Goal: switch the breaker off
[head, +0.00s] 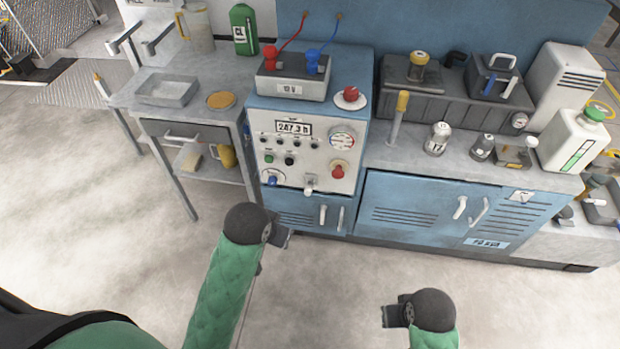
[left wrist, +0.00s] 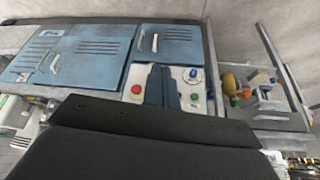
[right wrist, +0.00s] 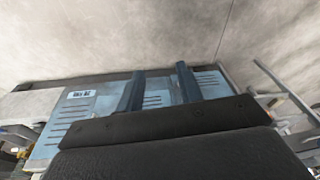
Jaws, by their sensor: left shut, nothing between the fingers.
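The control panel (head: 312,150) stands upright on the front of the blue cabinet, with an hour display, a gauge, small buttons, a red knob (head: 338,170), a blue knob (head: 270,179) and a small pale lever (head: 310,185) at its lower edge. I cannot tell for sure which of these is the breaker. My left gripper (head: 282,238) is shut and empty, in front of and below the panel, apart from it. In the left wrist view its fingers (left wrist: 160,88) overlap the panel and hide its middle. My right gripper (head: 390,315) is open and empty over the floor, away from the cabinets.
A grey workbench (head: 215,70) with a tray (head: 167,90) stands left of the panel. Blue cabinets (head: 400,205) with protruding handles (head: 460,208) run to the right, with bottles and a reservoir on top. The floor (head: 330,280) in front is clear.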

